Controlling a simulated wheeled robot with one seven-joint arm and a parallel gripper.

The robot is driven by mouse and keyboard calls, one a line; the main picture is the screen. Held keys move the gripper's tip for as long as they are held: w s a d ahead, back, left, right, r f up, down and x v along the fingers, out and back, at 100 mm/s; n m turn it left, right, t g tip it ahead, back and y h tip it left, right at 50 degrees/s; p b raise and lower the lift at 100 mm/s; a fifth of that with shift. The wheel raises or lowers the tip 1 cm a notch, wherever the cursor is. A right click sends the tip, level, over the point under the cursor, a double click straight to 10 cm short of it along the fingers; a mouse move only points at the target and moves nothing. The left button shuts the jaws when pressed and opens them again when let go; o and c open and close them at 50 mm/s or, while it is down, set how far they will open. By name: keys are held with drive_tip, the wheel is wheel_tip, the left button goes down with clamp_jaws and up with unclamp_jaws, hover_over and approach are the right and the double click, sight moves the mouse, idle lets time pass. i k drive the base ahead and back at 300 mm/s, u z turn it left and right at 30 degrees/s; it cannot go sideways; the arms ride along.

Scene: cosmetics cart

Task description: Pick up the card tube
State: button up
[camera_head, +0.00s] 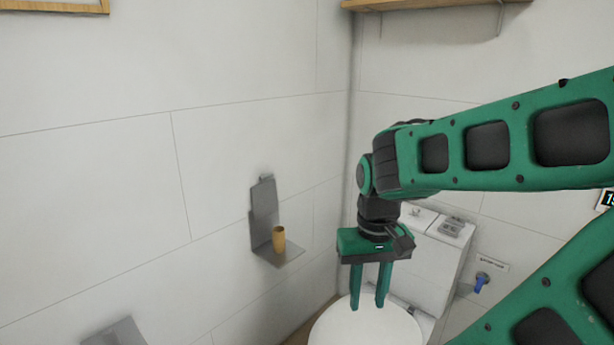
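The card tube (279,238) is a small brown cylinder. It stands upright on a grey wall-mounted shelf (284,258) left of the middle of the picture. My gripper (369,299) points down, to the right of the tube and apart from it. Its two green fingers are parallel with a gap between them, and nothing shows between them. The gripper appears in front of the toilet.
A white toilet (366,325) with a closed lid and cistern stands below and behind my gripper. A wooden shelf (420,4) is high on the back wall. A blue valve (482,280) is at right. Another grey bracket (122,332) is at lower left.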

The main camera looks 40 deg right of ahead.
sight(279, 240)
drive_tip(key=z, duration=1.3)
drive_tip(key=k, duration=0.85)
drive_tip(key=u, duration=0.65)
drive_tip(key=i, duration=1)
drive_tip(key=z, duration=0.05)
